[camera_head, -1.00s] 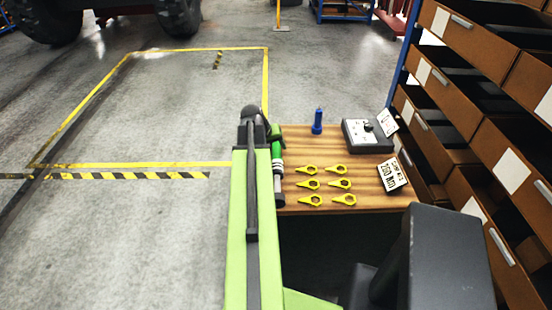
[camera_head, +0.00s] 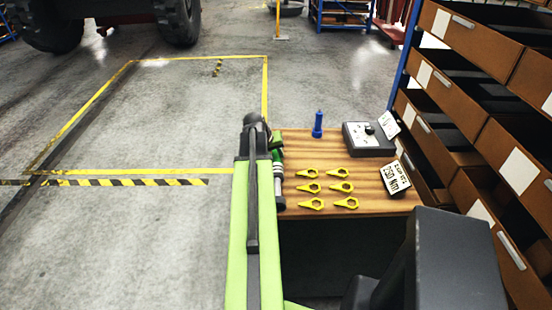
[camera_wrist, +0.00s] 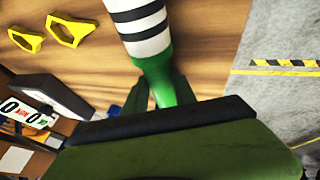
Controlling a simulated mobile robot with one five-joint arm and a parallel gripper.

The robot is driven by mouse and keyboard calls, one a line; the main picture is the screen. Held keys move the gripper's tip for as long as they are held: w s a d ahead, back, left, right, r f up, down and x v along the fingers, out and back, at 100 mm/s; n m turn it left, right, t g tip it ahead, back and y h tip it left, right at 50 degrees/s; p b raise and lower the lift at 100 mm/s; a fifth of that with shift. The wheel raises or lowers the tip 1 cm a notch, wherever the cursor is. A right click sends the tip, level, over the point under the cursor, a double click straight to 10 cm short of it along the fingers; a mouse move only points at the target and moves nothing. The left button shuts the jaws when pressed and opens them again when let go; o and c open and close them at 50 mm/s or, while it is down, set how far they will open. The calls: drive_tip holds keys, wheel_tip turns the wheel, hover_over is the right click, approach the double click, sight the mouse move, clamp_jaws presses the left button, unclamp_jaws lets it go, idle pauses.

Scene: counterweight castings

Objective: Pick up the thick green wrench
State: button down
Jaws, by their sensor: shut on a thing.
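The thick green wrench (camera_wrist: 150,50) runs up from my gripper in the wrist view. It has a green lower part and white and black bands above. My gripper (camera_wrist: 160,97) is shut on its green part. In the head view the wrench (camera_head: 278,168) shows at the left edge of the wooden table, partly hidden behind my arm. Its far end is out of the wrist view. I cannot tell whether it touches the table.
The wooden table (camera_head: 380,177) bears several yellow ring-ended tags (camera_head: 311,187), a blue bottle-like object (camera_head: 318,124), a grey box with dials (camera_head: 365,142) and a sign card (camera_head: 394,178). Brown drawer shelves (camera_head: 450,140) stand close on the right. Open floor lies left.

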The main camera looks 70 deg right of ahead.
idle(0.4)
wheel_tip(320, 180, up, 4)
drive_tip(key=p, duration=0.4)
drive_tip(key=shift+r, duration=0.1)
drive_tip(key=s+d+r+p, duration=0.1)
drive_tip(key=s+r+p, duration=0.3)
drive_tip(key=s, duration=0.7)
drive_tip(key=shift+s, duration=0.3)
drive_tip(key=shift+r, duration=0.15)
